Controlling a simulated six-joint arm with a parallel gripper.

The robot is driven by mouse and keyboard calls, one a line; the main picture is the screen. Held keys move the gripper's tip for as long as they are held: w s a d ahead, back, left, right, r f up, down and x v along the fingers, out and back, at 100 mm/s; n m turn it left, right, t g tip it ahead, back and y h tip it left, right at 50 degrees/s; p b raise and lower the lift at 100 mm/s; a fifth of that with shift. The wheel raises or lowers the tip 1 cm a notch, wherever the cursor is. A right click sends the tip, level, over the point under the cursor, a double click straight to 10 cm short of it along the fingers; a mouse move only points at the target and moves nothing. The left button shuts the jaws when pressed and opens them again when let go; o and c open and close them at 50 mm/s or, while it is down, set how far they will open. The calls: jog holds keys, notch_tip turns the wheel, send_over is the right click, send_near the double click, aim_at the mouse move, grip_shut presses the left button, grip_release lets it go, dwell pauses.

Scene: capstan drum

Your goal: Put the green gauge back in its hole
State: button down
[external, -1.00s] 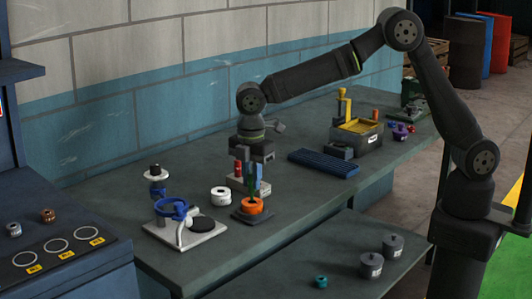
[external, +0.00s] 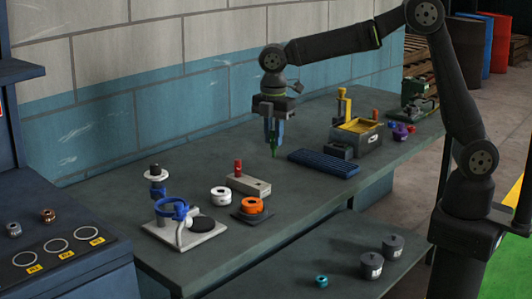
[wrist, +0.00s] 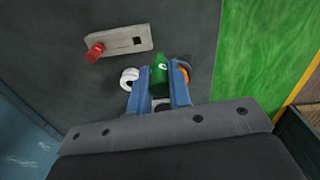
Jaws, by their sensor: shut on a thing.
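The green gauge (wrist: 159,72) is held upright between the blue fingers of my gripper (wrist: 158,92) in the wrist view. In the external view my gripper (external: 273,140) is above the bench, and the gauge's green tip (external: 274,153) shows below its fingers. The pale gauge block (external: 249,185) lies on the bench to the lower left of the gripper. A red gauge (external: 238,168) stands in the block's left end. In the wrist view the block (wrist: 118,41) has an empty dark square hole (wrist: 138,41) at its right end.
An orange ring (external: 252,206) sits on a dark base in front of the block, with a white ring (external: 221,196) to the left. A blue-clamped stand (external: 172,210) is further left. A blue ribbed mat (external: 323,163) and a grey box (external: 357,138) are to the right.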

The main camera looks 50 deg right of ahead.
jog(key=w+f, duration=0.5)
jog(key=f, duration=0.1)
jog(key=shift+a+f, duration=0.35)
jog(key=shift+a, duration=0.1)
jog(key=shift+f, duration=2.4)
dwell(2.9)
jog(key=c, duration=1.3)
grip_release()
jog(key=shift+o, duration=0.2)
jog(key=shift+r, duration=0.1)
notch_tip(320, 180, up, 17)
jog(key=shift+r, duration=0.15)
